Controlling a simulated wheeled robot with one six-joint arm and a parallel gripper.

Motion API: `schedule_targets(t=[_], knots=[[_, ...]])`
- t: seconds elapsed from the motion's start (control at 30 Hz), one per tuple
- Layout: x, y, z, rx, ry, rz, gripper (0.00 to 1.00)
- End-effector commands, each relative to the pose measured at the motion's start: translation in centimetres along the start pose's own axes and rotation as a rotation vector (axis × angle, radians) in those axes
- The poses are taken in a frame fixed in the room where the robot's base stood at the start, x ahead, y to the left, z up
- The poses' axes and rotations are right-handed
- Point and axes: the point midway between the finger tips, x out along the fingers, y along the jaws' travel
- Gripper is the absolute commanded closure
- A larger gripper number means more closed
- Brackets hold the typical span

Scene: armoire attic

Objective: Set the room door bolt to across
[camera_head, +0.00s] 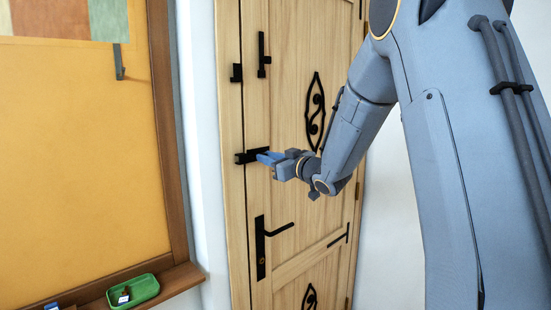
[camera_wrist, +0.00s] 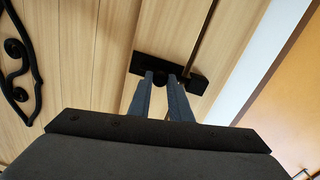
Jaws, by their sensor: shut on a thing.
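The black room door bolt (camera_head: 256,153) is mounted on the light wooden door, near its left edge at mid height. In the wrist view its dark plate (camera_wrist: 148,62) lies by the door seam. A black keeper block (camera_wrist: 199,84) sits across the seam, also seen in the head view (camera_head: 240,158). My gripper (camera_head: 266,157) is at the bolt, its blue fingers shut on the small dark bolt knob (camera_wrist: 158,80). The fingers (camera_wrist: 161,80) partly hide the knob. I cannot tell how far the bar reaches into the keeper.
A second black latch (camera_head: 262,54) stands upright higher on the door, with a small block (camera_head: 237,73) to its left. A black lever handle (camera_head: 262,246) is below. At left are a wood-framed yellow board (camera_head: 75,150) and a ledge with a green tray (camera_head: 144,289).

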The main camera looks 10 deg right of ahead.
Motion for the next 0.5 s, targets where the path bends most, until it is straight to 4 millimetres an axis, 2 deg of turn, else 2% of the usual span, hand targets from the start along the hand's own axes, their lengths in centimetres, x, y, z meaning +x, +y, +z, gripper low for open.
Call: schedule_targets(t=[0.03,0.07,0.13,0.5], knots=[[0.07,-0.21,-0.14,-0.002,0.003,-0.005,1.00],[0.08,-0.22,-0.15,-0.002,0.003,-0.005,0.77],[0.07,-0.20,-0.14,-0.002,0.003,-0.004,0.65],[-0.38,0.09,0.00,-0.001,0.001,0.000,0.63]])
